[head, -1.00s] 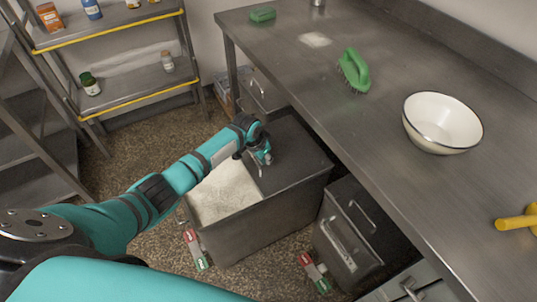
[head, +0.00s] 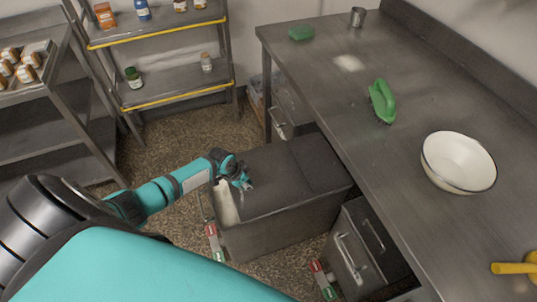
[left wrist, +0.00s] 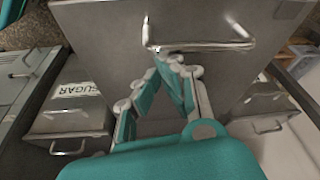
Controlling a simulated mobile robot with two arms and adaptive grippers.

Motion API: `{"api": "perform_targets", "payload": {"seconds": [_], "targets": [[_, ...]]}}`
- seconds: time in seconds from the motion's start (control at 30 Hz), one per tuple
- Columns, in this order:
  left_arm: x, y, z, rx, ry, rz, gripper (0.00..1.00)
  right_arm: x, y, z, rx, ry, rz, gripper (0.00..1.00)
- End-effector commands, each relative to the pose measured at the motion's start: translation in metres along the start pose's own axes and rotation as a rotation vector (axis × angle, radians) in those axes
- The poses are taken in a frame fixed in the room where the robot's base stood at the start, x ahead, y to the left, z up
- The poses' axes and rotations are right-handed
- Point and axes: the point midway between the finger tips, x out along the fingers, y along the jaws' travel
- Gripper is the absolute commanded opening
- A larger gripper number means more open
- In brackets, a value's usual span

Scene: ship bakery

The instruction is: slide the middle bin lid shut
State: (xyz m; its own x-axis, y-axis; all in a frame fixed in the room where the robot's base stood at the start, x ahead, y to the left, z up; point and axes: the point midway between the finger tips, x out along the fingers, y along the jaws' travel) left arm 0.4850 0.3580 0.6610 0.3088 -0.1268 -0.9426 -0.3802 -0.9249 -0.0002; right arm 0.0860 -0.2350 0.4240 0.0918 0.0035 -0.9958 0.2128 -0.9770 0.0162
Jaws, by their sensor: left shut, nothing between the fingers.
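The middle bin (head: 290,228) is a grey metal bin partly under the steel table. Its dark lid (head: 268,178) covers most of the top. A narrow strip of white contents (head: 227,203) shows at the bin's left end. My left gripper (head: 243,182) is at the lid's left part, beside that strip, with its fingers shut and empty. In the left wrist view, the fingertips (left wrist: 174,62) are close to a metal bar handle (left wrist: 203,46) on a grey metal panel; I cannot tell whether they touch it. My right gripper is out of view.
Another closed bin (head: 365,250) stands to the right under the table (head: 335,95). A bin labelled SUGAR (left wrist: 75,95) shows in the left wrist view. Speckled floor (head: 175,145) is clear toward the shelves.

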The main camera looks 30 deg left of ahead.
Motion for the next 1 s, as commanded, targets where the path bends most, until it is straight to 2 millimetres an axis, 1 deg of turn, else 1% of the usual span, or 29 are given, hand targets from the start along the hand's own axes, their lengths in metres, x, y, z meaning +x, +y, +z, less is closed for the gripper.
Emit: {"api": "perform_targets", "payload": {"seconds": [0.03,0.1,0.2,0.3,0.4,0.6,1.0], "targets": [[-0.008,-0.005,0.015,0.0,-0.008,-0.002,0.0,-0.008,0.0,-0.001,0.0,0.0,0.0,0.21],[-0.012,-0.009,0.03,0.0,-0.009,-0.002,0.0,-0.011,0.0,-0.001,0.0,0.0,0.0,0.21],[-0.017,-0.014,0.047,0.0,-0.007,-0.001,0.0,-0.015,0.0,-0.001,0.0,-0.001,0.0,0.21],[-0.021,-0.017,0.059,0.001,-0.005,-0.001,0.0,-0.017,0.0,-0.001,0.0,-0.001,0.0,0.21],[-0.023,-0.02,0.068,0.0,-0.004,0.0,0.0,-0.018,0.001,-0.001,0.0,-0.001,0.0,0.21],[-0.024,-0.022,0.073,0.001,-0.003,-0.001,0.0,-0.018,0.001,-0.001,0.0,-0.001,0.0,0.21],[-0.024,-0.021,0.072,0.0,-0.005,-0.001,0.0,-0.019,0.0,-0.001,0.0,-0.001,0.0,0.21]]}}
